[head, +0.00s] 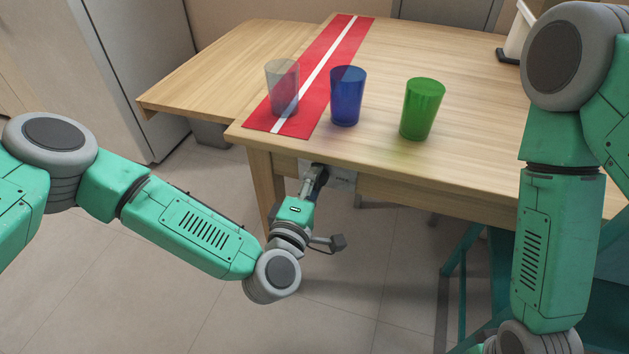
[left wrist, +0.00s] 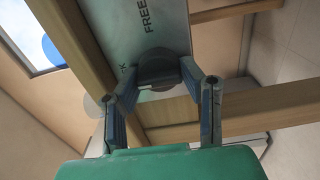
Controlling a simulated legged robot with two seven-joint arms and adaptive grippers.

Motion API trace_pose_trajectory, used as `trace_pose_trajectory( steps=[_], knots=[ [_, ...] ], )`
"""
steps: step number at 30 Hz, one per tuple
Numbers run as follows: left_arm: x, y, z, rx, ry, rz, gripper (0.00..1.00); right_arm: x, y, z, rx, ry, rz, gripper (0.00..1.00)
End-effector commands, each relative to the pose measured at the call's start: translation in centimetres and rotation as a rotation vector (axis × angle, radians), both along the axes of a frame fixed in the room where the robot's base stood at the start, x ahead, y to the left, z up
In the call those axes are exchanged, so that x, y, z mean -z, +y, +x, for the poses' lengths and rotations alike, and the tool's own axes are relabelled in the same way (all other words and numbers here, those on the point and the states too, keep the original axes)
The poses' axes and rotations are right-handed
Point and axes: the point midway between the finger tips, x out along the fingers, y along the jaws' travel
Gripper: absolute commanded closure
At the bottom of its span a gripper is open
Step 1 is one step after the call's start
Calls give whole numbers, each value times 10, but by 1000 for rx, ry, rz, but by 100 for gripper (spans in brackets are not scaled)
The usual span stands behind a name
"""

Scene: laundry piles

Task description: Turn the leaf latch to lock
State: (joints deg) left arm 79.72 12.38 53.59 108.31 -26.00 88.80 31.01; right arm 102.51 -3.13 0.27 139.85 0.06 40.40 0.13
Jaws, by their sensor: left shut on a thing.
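The leaf latch is a grey metal plate (left wrist: 120,22) with a dark round knob (left wrist: 157,68) on the underside of the table. The plate carries the printed word FREE and, partly hidden, letters ending in K. My left gripper (left wrist: 160,78) is shut on the knob, with one finger on each side. In the head view the left gripper (head: 319,172) reaches under the table's front edge, and part of the plate (head: 343,179) shows beside it. The knob's exact turn angle cannot be told. My right arm is at the right; its gripper is out of view.
The wooden table (head: 470,150) has a lower-looking leaf (head: 215,60) at its left. A red runner (head: 325,55) with a white stripe lies across it. A clear cup (head: 283,88), a blue cup (head: 347,95) and a green cup (head: 422,108) stand near the front edge.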

Motion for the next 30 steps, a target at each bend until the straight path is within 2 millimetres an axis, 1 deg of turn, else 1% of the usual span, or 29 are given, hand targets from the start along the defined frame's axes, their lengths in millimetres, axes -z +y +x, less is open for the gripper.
trace_pose_trajectory(
  steps=[1, 17, 18, 19, 20, 30],
  knots=[
    [2, 3, 2, -8, 5, -6, 94, 0, 0, 0, 0, 0, 0, 60],
    [3, 3, 2, -8, 15, -27, 94, 1, 0, 0, 0, 0, 0, 60],
    [3, 3, 2, -8, 15, -27, 58, 1, 0, 0, 0, 0, 0, 60],
    [3, 3, 2, -8, 15, -27, 48, 1, 0, 0, 0, 0, 0, 60],
    [3, 3, 2, -8, 15, -27, 45, 1, 0, 0, 0, 0, 0, 60],
    [1, 2, -2, -2, 11, -28, 45, 0, 0, -1, 0, -2, 0, 60]
  ],
)
